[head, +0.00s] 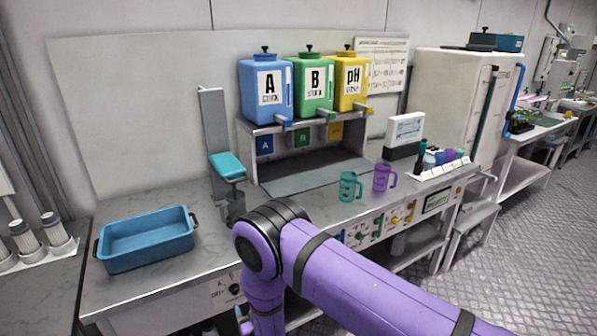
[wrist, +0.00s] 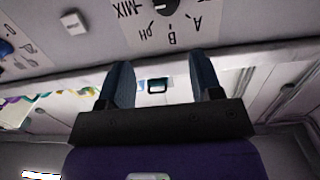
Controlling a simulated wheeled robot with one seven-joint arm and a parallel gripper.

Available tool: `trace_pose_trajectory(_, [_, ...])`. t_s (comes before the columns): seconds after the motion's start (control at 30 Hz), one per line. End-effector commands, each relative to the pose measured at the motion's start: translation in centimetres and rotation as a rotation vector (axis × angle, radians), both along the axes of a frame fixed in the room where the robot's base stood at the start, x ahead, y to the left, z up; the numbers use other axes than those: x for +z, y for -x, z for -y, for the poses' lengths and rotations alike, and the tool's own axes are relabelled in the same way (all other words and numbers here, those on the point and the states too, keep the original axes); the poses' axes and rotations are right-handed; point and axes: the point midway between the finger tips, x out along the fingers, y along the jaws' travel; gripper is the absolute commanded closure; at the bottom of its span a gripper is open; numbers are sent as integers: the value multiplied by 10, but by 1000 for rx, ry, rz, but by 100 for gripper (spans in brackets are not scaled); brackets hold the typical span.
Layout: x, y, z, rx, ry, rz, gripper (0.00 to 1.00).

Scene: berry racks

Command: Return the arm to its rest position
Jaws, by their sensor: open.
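My purple arm (head: 350,270) crosses the lower middle of the head view, in front of the workbench, with its bent joint near the bench's front edge. My gripper is outside the head view. In the wrist view my gripper (wrist: 163,85) shows two dark blue fingers standing well apart, with nothing between them. The fingers point towards a grey panel with a dial (wrist: 165,5) marked MIX, A, B and pH, which appears upside down. I cannot tell the exact gap between the fingers and the panel.
The bench holds a blue tray (head: 113,262), a teal mug (head: 347,187), a purple mug (head: 382,178), and a rack with blue (head: 249,84), green (head: 304,97) and yellow (head: 342,96) containers. A teal-topped stand (head: 228,166) is behind my arm. Open floor (head: 540,225) lies at right.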

Motion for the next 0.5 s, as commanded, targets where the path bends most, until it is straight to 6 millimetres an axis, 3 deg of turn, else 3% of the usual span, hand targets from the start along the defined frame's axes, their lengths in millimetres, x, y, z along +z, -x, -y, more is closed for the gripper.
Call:
trace_pose_trajectory(0.03, [20, -15, 0, -12, -3, -14, 41])
trace_pose_trajectory(0.2, [79, -55, 6, -44, 9, -93, 41])
trace_pose_trajectory(0.5, [183, -106, 41, -91, 33, -226, 41])
